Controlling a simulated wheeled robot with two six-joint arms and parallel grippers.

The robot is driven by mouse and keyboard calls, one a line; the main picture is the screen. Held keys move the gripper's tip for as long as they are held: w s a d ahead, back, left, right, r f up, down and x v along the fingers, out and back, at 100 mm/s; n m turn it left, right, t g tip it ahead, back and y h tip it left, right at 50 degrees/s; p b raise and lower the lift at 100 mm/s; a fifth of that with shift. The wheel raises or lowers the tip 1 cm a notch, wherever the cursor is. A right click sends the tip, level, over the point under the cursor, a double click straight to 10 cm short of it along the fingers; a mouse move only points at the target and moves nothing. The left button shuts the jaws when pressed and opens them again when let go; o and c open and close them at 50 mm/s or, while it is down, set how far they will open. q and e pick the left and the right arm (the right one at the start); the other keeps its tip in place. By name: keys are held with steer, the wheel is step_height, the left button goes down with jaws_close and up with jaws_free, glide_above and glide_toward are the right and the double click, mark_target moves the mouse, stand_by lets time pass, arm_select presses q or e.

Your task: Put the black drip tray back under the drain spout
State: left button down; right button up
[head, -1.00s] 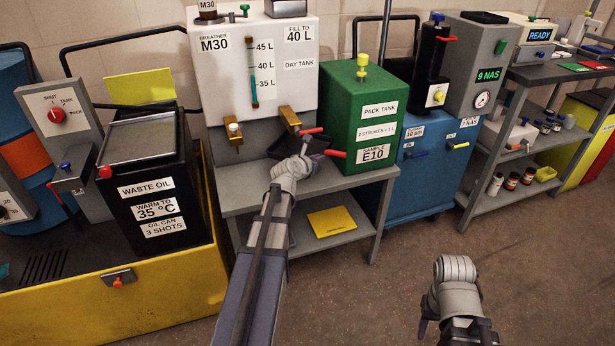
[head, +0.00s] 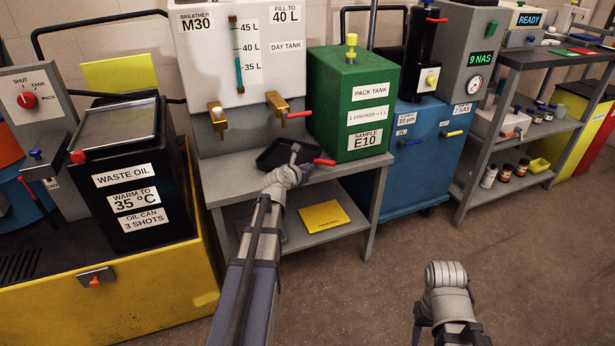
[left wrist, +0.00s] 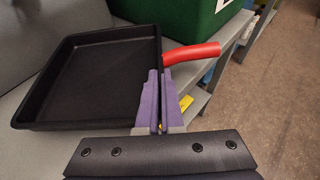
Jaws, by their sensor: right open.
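The black drip tray (head: 270,158) is at the front of the grey bench, below and in front of the right brass spout (head: 278,106) of the white day tank. It also shows in the left wrist view (left wrist: 90,75), empty, with a red handle (left wrist: 193,53) at its right side. My left gripper (head: 294,158) is at the tray's right wall; its purple fingers (left wrist: 160,100) are close together on the rim near the handle. Whether the tray touches the bench I cannot tell. My right gripper (head: 420,330) is low at the right, empty and away from the bench.
A second brass spout (head: 217,120) is to the left. The green pack tank (head: 335,100) stands close to the tray's right. The black waste oil box (head: 130,170) is left of the bench (head: 235,165). A yellow mat (head: 325,216) lies on the lower shelf.

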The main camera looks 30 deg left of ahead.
arm_select(q)
steer(key=shift+f, duration=0.6)
steer(key=shift+r, duration=0.15)
arm_select(e)
steer(key=shift+f, duration=0.45)
steer(key=shift+f, duration=0.15)
arm_select(q)
steer(key=c, duration=1.5)
jaws_free()
steer(key=o, duration=0.4)
steer(key=shift+r, duration=0.15)
steer(key=p+v, duration=0.4)
steer(key=v, duration=0.8)
steer(key=shift+p, duration=0.3)
arm_select(e)
step_height(320, 180, up, 5)
steer(key=shift+f, duration=0.1)
